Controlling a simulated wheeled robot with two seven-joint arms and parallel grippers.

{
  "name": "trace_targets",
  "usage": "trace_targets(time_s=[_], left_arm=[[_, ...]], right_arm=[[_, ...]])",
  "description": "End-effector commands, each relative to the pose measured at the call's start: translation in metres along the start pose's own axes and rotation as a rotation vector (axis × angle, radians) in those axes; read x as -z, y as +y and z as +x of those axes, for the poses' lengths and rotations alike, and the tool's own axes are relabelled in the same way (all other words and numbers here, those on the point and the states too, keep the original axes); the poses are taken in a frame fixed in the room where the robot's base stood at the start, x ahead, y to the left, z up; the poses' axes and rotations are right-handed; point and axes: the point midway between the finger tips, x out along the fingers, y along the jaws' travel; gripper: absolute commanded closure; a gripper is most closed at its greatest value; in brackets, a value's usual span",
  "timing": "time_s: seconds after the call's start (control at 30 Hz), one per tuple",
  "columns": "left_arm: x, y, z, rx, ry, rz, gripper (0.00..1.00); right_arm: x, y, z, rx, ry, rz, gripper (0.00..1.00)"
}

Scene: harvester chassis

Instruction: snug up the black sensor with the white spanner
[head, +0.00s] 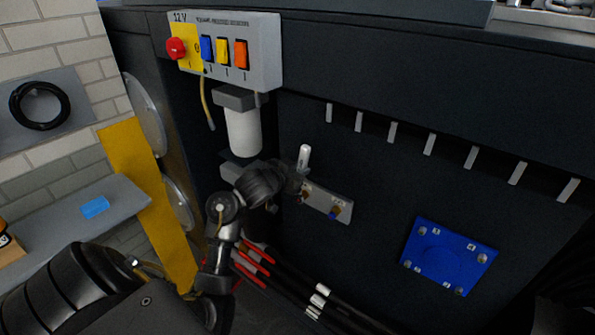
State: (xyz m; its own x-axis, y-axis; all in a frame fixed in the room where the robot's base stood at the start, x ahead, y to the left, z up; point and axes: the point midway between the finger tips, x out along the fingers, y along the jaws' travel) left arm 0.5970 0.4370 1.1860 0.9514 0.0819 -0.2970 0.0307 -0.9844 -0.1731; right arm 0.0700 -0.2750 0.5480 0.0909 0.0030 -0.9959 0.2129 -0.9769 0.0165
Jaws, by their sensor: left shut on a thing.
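My left gripper (295,184) is in front of the dark chassis wall, at the left end of a small grey bracket (325,203). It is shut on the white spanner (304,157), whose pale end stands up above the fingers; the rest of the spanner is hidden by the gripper. A brass fitting shows at the bracket's left end beside the fingers, and another fitting with a blue part (335,212) sits at its right end. I cannot make out the black sensor; it may be hidden behind the gripper. My right gripper is not in view.
Above is a 12 V switch panel (262,52) with a white cylinder (243,132) below it. A blue plate (448,257) is at right. Red-ended cables (253,262) run below the arm. A grey shelf (60,222) and yellow post (150,200) stand left.

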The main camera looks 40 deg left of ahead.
Motion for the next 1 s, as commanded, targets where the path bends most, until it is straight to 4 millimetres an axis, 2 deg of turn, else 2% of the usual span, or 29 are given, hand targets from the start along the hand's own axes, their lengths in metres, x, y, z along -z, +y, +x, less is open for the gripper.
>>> trace_targets(time_s=[0.2, 0.7, 1.0], left_arm=[[0.000, 0.001, 0.000, 0.002, 0.003, 0.005, 1.00], [-0.004, 0.023, 0.001, 0.042, 0.005, 0.129, 1.00], [-0.002, 0.029, 0.000, 0.054, 0.004, 0.168, 1.00]], right_arm=[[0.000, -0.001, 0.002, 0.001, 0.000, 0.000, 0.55], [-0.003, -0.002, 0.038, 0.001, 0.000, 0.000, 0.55], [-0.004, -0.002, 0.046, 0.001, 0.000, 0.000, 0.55]])
